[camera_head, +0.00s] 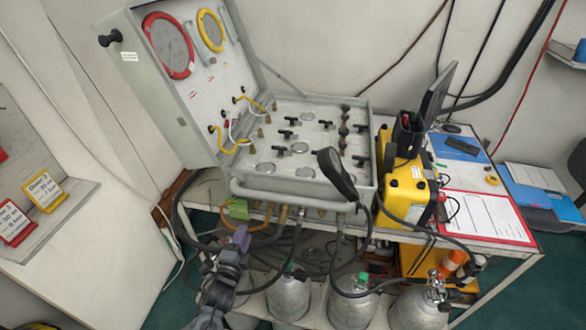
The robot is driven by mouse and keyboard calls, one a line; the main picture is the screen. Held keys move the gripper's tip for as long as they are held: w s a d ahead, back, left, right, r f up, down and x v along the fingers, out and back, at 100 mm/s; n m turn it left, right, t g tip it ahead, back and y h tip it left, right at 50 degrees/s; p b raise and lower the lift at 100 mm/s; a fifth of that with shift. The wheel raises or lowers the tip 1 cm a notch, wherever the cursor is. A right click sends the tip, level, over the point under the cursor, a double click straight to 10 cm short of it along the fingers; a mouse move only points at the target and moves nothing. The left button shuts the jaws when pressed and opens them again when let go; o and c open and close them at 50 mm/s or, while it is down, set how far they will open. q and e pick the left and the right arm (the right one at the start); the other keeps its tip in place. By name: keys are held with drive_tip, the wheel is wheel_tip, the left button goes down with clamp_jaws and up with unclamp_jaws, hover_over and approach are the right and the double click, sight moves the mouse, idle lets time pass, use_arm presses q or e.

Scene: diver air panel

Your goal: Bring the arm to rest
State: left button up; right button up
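The grey diver air panel (308,193) sits on the table as an open case, with black valve handles on its face. Its lid (150,85) stands open at the back left and carries a red-ringed gauge (168,45) and a yellow-ringed gauge (211,30). My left gripper (241,238) is low in front of the panel's left front edge, close to the hoses. A purple part shows at its tip. Its fingers are too small and cluttered to tell whether they are open or shut. My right gripper is out of view.
Black hoses (366,230) loop down from the panel's front to grey cylinders (289,298) under the table. A yellow box radio (405,192) and a red clipboard (487,218) lie to the right. A shelf with tags (44,192) is at the left.

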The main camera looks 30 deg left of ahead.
use_arm(q)
drive_tip(key=s+d+f+n+g+h, duration=0.3)
drive_tip(key=s+d+f+n+g, duration=0.3)
drive_tip(key=s+d, duration=0.65)
drive_tip(key=s+d+r+n+g+h, duration=0.1)
drive_tip(key=s+r+n+g, duration=0.15)
drive_tip(key=s, duration=0.25)
drive_tip(key=s+d+r+n+g, duration=0.1)
drive_tip(key=s+g, duration=0.2)
drive_tip(key=s, duration=0.2)
drive_tip(key=s+d+r+n+g+h, duration=0.1)
drive_tip(key=s+d+n+g, duration=0.1)
drive_tip(key=s, duration=0.3)
wheel_tip(320, 180, up, 29)
drive_tip(key=p, duration=2.9)
drive_tip(key=shift+r, duration=0.2)
drive_tip(key=shift+a, duration=0.1)
drive_tip(key=shift+o, duration=0.3)
drive_tip(key=shift+f, duration=0.1)
